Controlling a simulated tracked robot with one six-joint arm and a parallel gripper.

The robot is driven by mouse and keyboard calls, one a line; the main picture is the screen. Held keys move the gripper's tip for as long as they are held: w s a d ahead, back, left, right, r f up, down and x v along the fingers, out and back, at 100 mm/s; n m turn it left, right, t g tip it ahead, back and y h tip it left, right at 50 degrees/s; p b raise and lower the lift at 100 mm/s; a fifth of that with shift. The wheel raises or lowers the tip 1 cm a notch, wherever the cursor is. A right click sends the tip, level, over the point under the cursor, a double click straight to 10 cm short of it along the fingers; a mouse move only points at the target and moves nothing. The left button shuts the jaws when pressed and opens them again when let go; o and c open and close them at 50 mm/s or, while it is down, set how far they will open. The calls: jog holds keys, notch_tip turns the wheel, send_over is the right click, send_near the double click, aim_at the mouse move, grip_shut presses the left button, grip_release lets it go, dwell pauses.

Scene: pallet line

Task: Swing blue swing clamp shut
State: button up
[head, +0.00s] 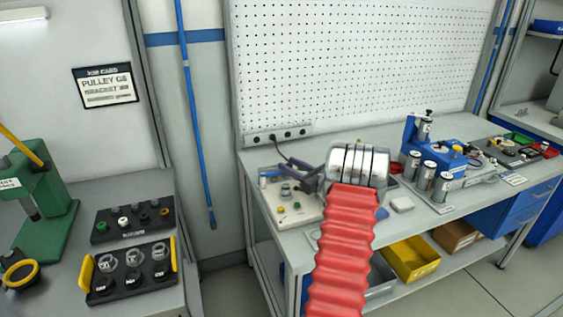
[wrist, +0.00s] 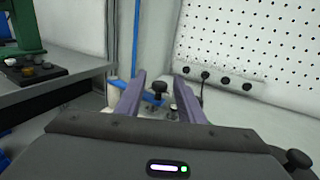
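The blue swing clamp (wrist: 150,98) shows in the wrist view as a blue bar with a black knob, reaching right from a pale post at left. My gripper (wrist: 159,78) is open, its two purple-grey fingers apart, and the bar and knob show between them. I cannot tell whether the fingers touch the bar. In the head view my gripper (head: 311,177) is over the right side of a light fixture plate (head: 296,212) on the bench.
A pegboard (head: 365,65) and a socket strip (head: 277,135) with a cable stand behind. A blue fixture (head: 408,135) with silver cylinders is to the right on the bench. A left bench holds a green press (head: 45,195) and black trays (head: 130,270).

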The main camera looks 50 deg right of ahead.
jog(key=w, duration=0.4)
jog(key=shift+w+d, duration=0.3)
jog(key=shift+w, duration=0.05)
jog(key=shift+c, duration=0.5)
grip_shut()
